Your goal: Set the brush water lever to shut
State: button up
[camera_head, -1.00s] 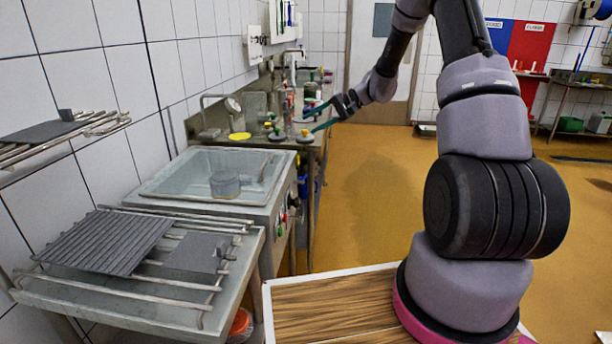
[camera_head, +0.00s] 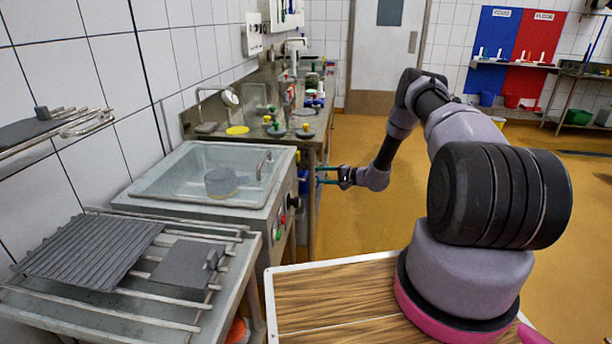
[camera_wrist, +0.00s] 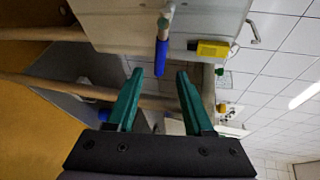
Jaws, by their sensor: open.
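A blue-handled lever (camera_wrist: 161,58) hangs from a metal fitting under the sink bench's steel body in the wrist view. No label on it can be read, so I cannot tell whether it is the brush water lever. My gripper (camera_wrist: 160,76) is open, with its two green fingers pointing at the bench. The blue handle shows in the gap between the fingertips; I cannot tell how deep it sits between them. In the head view my gripper (camera_head: 328,175) is low at the bench's right side, close to a small blue part (camera_head: 303,181).
A yellow box (camera_wrist: 212,49) is on the bench's side beside the lever. The sink basin (camera_head: 205,180) holds a round mould (camera_head: 221,182). A black knob (camera_head: 294,202) and coloured buttons are on the sink front. The floor (camera_head: 365,215) right of the bench is clear.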

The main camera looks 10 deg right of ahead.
aim_at(306, 173)
jog(key=x, duration=0.8)
jog(key=shift+c, duration=0.4)
grip_shut()
dwell(0.9)
